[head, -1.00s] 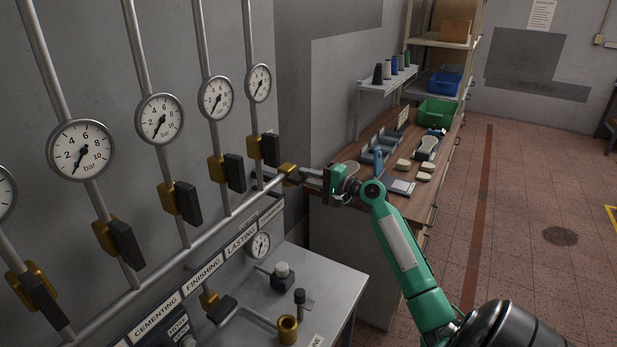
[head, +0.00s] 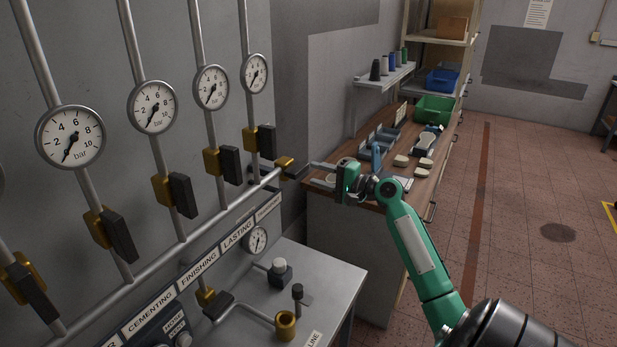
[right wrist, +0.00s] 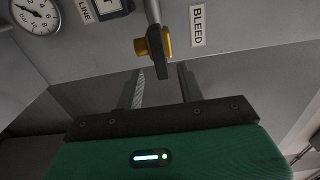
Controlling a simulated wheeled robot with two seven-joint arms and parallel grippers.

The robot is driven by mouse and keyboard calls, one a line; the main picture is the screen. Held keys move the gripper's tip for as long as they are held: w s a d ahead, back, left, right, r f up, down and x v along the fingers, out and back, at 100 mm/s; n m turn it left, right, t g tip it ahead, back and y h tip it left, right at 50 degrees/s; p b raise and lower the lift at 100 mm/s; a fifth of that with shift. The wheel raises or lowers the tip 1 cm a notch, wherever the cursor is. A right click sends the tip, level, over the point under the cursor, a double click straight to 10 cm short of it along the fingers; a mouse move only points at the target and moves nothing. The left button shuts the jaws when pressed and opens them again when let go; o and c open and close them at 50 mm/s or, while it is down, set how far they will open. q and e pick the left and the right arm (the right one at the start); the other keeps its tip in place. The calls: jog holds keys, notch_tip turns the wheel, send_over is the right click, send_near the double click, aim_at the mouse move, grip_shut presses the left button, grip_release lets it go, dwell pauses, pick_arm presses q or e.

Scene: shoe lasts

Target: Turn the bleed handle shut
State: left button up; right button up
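The bleed valve is a brass body (head: 284,162) at the right end of the manifold pipe, with a dark handle (head: 296,171). In the right wrist view the brass body (right wrist: 153,42) is beside the BLEED label (right wrist: 198,25). The dark handle (right wrist: 161,66) points down the picture toward my gripper, roughly in line with the pipe there. My right gripper (head: 315,167) is just right of the handle. In the right wrist view my right gripper (right wrist: 162,76) has its fingers apart, with nothing visible clamped between them. The handle end lies between and beyond the fingertips. My left gripper is out of view.
Several gauges and dark-handled valves (head: 175,195) line the wall at left. A grey bench (head: 325,275) with a small gauge and brass fitting stands below. A wooden workbench (head: 400,185) with blocks and bins lies behind my right gripper. Floor at right is clear.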

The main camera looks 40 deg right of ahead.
jog(key=b+v, duration=0.3)
jog(key=v, duration=0.6)
jog(key=shift+s, duration=0.25)
jog(key=shift+r, duration=0.1)
jog(key=shift+s+d, duration=0.1)
